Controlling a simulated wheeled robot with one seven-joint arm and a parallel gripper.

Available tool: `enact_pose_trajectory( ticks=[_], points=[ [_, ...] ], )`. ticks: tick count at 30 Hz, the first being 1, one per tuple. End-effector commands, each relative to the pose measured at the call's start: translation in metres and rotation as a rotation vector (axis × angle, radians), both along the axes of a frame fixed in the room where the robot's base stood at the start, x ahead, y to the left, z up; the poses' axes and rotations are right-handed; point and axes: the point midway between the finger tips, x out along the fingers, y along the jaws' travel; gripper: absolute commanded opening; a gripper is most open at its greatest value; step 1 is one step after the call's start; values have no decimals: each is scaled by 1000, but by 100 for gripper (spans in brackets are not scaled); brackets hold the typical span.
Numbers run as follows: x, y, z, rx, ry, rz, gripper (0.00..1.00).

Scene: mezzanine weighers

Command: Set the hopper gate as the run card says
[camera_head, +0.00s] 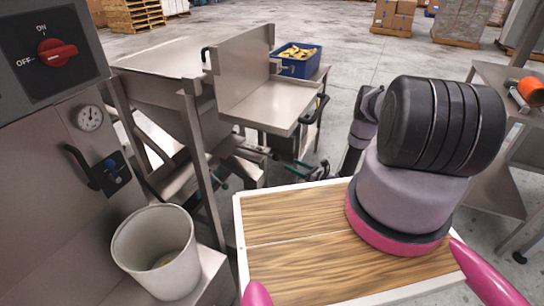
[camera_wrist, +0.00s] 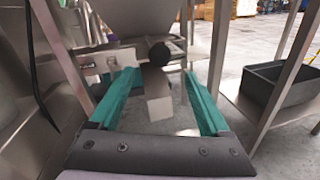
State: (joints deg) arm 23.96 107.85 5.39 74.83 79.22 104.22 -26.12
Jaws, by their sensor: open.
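In the wrist view, my gripper (camera_wrist: 159,84) is open, with one teal finger on each side and nothing held. A round black knob (camera_wrist: 159,53) on a pale metal bar (camera_wrist: 158,92) shows between and beyond the fingertips. It looks like the gate's handle; whether a finger touches it I cannot tell. A pale metal plate (camera_wrist: 98,63) reaches in from the left behind the left finger. A steel hopper body (camera_wrist: 143,20) hangs above the knob. In the head view, the steel weigher frame (camera_head: 190,130) stands left of centre. No readable run card shows.
A red ON/OFF switch (camera_head: 56,52), a dial (camera_head: 90,118) and a black handle (camera_head: 82,166) are on the left cabinet. A white bucket (camera_head: 128,247) stands below. A blue crate (camera_head: 297,66) sits behind. Steel legs (camera_wrist: 222,50) and a dark bin (camera_wrist: 285,90) flank my gripper's right.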

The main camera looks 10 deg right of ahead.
Motion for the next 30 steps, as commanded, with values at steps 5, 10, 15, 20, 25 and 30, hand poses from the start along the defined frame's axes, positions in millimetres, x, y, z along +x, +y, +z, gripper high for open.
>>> enact_pose_trajectory(
  ticks=[5,10,15,20,25,30],
  points=[
    [22,23,0,-1,-3,5,81],
    [46,45,1,0,-3,5,81],
    [64,60,1,-1,-3,3,81],
    [72,67,1,0,-2,2,81],
    [73,68,1,-1,-1,1,81],
    [73,68,1,1,-1,1,62]
  ],
)
